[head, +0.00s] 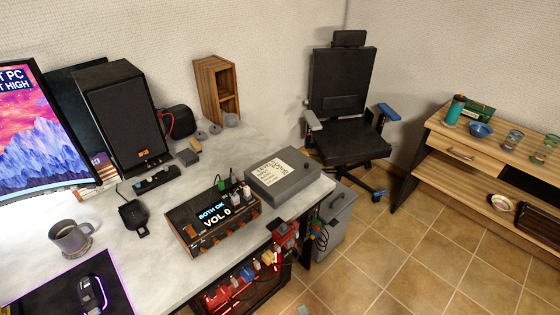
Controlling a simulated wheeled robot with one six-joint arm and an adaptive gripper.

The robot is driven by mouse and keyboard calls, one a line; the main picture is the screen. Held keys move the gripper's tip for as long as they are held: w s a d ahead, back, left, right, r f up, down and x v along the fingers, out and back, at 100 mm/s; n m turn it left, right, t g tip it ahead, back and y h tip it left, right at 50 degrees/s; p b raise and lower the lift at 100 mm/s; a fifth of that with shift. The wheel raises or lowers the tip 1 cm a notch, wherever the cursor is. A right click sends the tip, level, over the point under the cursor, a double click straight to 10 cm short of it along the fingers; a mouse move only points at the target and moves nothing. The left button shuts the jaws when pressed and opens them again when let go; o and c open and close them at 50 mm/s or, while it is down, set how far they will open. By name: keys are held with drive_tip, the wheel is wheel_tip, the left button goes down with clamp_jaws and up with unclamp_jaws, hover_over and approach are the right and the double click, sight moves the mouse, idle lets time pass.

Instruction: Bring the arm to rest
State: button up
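My arm and my gripper do not show in the head view, so I cannot see their pose or whether the gripper is open or shut. The view looks down over a pale marble-look desk (110,240) on the left. On the desk stands a wood-cased box (213,219) with a lit display reading "BOTH OK" and "VOL 0". A grey box (283,175) with a paper label on its lid sits at the desk's right corner.
A black speaker (115,112), a monitor (35,135) and a mug (72,238) stand on the desk. A black office chair (342,95) is behind it. A wooden sideboard (490,150) is at the right. Tiled floor (400,255) between is clear.

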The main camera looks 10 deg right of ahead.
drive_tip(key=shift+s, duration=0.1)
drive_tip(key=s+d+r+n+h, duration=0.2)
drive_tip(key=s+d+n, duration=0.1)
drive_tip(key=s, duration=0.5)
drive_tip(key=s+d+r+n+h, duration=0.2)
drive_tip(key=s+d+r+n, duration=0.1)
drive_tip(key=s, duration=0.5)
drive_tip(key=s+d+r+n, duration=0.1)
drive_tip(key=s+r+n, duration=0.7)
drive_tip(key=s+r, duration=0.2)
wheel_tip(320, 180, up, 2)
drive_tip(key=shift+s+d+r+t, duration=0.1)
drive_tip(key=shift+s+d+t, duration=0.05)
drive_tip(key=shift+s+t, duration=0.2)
